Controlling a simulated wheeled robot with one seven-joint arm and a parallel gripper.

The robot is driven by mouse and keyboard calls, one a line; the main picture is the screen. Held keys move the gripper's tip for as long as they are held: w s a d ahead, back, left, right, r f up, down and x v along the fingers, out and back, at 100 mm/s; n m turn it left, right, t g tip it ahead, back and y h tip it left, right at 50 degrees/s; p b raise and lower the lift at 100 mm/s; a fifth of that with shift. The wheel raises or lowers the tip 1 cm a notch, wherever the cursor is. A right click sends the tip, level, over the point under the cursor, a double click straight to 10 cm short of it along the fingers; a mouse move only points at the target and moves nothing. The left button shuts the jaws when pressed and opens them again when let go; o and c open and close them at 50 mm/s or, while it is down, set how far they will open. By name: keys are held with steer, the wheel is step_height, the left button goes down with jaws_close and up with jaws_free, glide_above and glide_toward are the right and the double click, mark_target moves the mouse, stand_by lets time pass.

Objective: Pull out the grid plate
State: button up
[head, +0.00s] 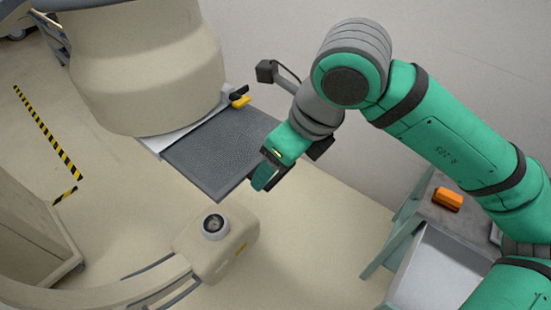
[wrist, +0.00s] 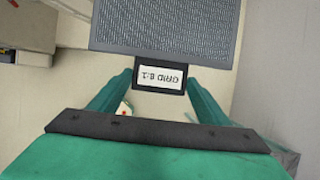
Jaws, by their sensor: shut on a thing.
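The grid plate (head: 222,150) is a dark grey, finely textured panel. In the head view it juts out from a pale slot under the large beige housing (head: 150,80). In the wrist view the plate (wrist: 165,30) fills the top, with a black tab labelled "GRID 8:1" (wrist: 160,77) on its near edge. My gripper (wrist: 160,85) is shut on this tab, one green finger at each side. In the head view my gripper (head: 268,172) is at the plate's right corner and partly hides it.
A beige lower unit with a round lens-like knob (head: 214,225) stands below the plate. A cart with an orange object (head: 448,198) is at the right. A yellow catch (head: 241,101) sits by the slot. Floor right of the plate is open.

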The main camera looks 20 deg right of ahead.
steer(key=s+d, duration=0.5)
steer(key=s, duration=0.2)
stand_by(3.0)
